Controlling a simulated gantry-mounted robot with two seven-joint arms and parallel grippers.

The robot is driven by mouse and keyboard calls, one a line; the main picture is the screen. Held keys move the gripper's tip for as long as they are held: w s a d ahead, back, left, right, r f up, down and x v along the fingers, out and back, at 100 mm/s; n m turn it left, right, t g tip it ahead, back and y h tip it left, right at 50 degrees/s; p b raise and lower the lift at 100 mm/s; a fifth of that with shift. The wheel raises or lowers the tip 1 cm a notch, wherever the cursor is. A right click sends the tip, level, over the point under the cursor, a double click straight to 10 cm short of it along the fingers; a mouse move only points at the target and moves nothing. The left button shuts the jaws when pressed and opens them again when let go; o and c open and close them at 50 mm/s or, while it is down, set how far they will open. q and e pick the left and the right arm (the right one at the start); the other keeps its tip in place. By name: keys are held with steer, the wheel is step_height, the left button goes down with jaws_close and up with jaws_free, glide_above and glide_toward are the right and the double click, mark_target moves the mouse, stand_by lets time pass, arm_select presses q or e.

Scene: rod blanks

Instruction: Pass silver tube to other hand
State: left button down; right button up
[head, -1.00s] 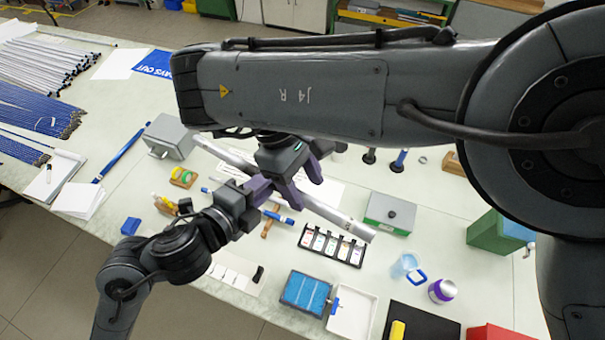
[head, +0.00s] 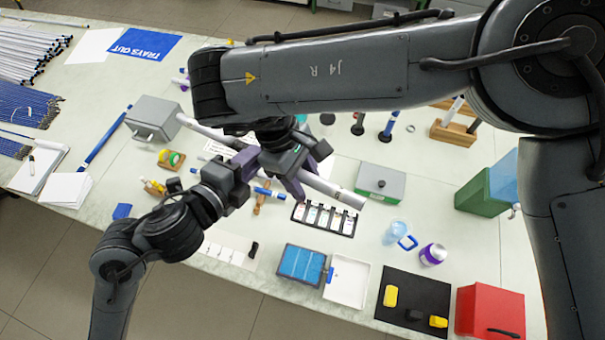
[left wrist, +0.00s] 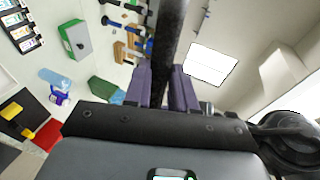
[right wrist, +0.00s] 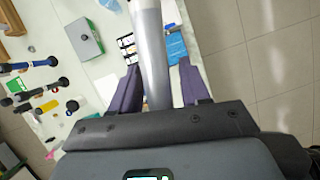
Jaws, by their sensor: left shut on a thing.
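The silver tube (head: 334,191) is held in the air above the bench, slanting from upper left to lower right in the head view. My left gripper (head: 243,166) is shut on the tube near its middle; its fingers also show around the dark-looking tube in the left wrist view (left wrist: 163,88). My right gripper (head: 300,178) is at the tube just right of the left one. In the right wrist view the tube (right wrist: 152,50) runs between my right gripper's fingers (right wrist: 158,85), which stand apart with a narrow gap visible. Part of the tube is hidden behind the grippers.
Below are a card rack (head: 324,219), a grey-green box (head: 381,183), a blue-lidded tray (head: 301,264) and a purple-capped bottle (head: 432,254). A red box (head: 490,312) stands at the front right, a green bin (head: 487,190) at the right. Rods lie at the far left.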

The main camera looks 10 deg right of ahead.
steer(key=c, duration=0.7)
arm_select(q)
steer(key=c, duration=0.8)
jaws_free()
steer(key=shift+c, duration=0.2)
arm_select(e)
jaws_close()
